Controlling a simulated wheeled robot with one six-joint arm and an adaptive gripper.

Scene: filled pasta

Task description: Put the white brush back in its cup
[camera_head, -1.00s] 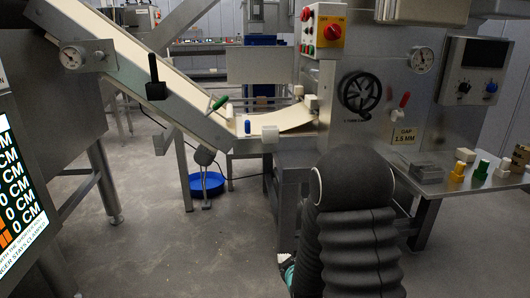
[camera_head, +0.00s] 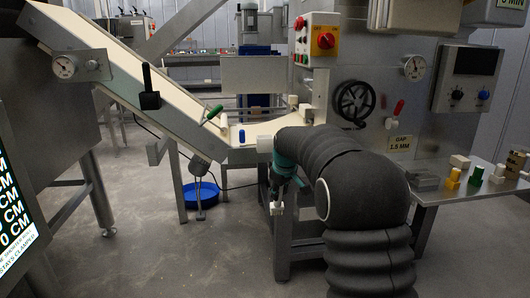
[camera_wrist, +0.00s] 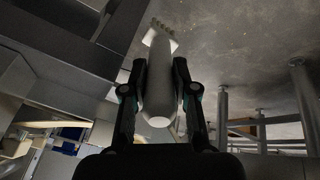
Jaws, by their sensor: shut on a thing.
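The white brush (camera_wrist: 160,88) lies lengthwise between the fingers of my gripper (camera_wrist: 159,66) in the wrist view. Its rounded handle end points toward the palm, and its wider head with pale bristles sticks out past the fingertips. My gripper is shut on the handle. In the head view my gripper (camera_head: 279,192) hangs low in front of the machine's legs, pointing down, with the small white end of the brush (camera_head: 277,210) below it. I cannot make out the brush's cup for certain in either view.
A sloping conveyor (camera_head: 130,80) runs down to the roller machine at centre. A blue bowl (camera_head: 201,194) is on the floor under it. A steel shelf (camera_head: 440,186) at the right bears several small blocks and coloured pieces. The floor at front left is clear.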

